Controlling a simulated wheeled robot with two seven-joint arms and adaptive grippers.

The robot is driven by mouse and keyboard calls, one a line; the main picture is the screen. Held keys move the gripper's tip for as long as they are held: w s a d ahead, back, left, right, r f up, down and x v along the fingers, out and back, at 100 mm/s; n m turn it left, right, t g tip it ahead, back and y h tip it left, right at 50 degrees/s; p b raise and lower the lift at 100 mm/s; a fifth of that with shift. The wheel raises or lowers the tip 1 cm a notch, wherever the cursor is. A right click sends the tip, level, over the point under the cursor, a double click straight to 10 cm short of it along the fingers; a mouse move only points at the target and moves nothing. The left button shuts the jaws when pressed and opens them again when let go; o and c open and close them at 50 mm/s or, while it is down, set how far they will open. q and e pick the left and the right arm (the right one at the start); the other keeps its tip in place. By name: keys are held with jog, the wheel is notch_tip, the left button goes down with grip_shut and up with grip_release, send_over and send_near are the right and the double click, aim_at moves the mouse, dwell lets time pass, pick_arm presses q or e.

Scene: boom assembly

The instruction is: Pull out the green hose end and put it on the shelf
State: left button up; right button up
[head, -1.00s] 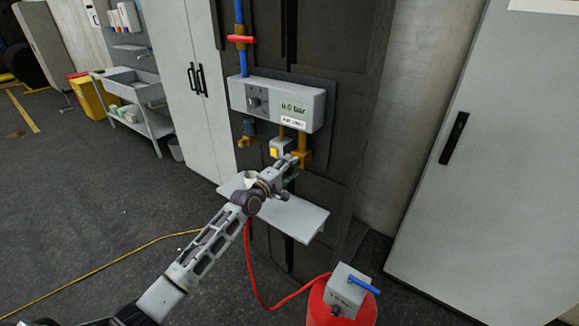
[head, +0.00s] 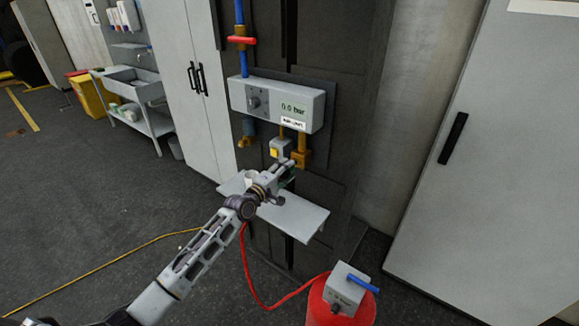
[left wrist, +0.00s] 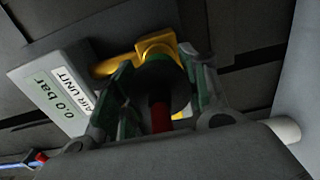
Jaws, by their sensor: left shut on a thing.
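My left gripper (head: 289,174) is in front of the wall unit, just below the brass outlet (head: 302,158). In the left wrist view its two fingers (left wrist: 158,92) are shut around the hose end (left wrist: 166,84), a dark collar with a green ring at its top and the red hose below. The green ring shows right by the brass outlet (left wrist: 155,44); I cannot tell whether they touch. In the head view the fingers mostly hide the hose end. The pale grey shelf (head: 298,216) is below the gripper, with its right part bare. My right gripper is not in view.
The grey air unit (head: 283,104) reading 0.0 bar hangs above. The red hose (head: 254,280) loops to a red tank (head: 341,306) on the floor. A grey cabinet (head: 490,170) stands at right.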

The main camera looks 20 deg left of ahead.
pick_arm(q)
jog(key=shift+p+v, duration=0.6)
jog(key=shift+v, duration=0.9)
jog(key=shift+f+g, duration=0.1)
jog(key=shift+g, duration=0.4)
